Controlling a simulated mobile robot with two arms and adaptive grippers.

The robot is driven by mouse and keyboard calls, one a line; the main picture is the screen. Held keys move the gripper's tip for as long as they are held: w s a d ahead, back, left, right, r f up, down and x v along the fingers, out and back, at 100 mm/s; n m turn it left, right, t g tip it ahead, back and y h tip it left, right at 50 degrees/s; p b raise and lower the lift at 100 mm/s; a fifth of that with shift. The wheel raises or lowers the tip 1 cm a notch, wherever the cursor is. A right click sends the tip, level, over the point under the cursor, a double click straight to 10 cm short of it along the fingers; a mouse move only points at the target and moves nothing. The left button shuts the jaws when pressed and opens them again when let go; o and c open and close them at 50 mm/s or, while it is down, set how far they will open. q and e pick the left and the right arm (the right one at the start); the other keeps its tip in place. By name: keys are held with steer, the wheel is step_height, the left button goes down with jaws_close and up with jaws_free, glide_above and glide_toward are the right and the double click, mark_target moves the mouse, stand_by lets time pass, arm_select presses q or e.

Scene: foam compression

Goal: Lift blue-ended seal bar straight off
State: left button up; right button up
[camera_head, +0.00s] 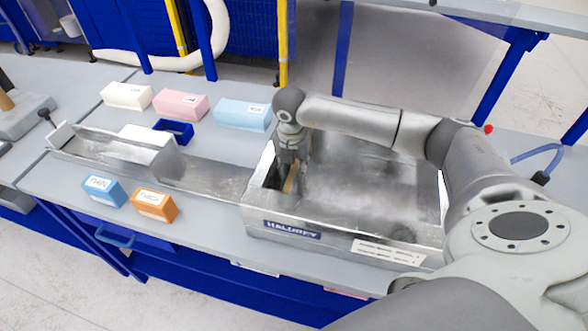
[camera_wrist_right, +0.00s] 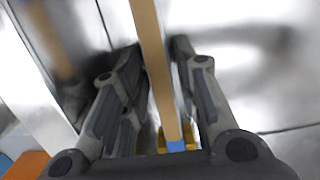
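The seal bar is a narrow tan strip (camera_head: 290,182) at the left end of the metal HALDREY machine (camera_head: 262,224). In the right wrist view the bar (camera_wrist_right: 152,60) runs lengthwise between the fingers, with its blue end (camera_wrist_right: 176,146) near the bottom beside a yellow part. My right gripper (camera_head: 289,166) points down over the machine's left end. In the right wrist view its fingers (camera_wrist_right: 156,48) lie close along both sides of the bar and look closed on it. The bar's lower side and the finger contact are partly hidden. My left gripper is out of view.
A metal chute (camera_head: 215,176) runs left from the machine. Cream (camera_head: 127,95), pink (camera_head: 180,106) and light-blue (camera_head: 243,114) blocks stand behind it, with a dark-blue tray (camera_head: 173,131). Blue (camera_head: 104,191) and orange (camera_head: 154,205) blocks stand in front.

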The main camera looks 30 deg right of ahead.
jaws_close()
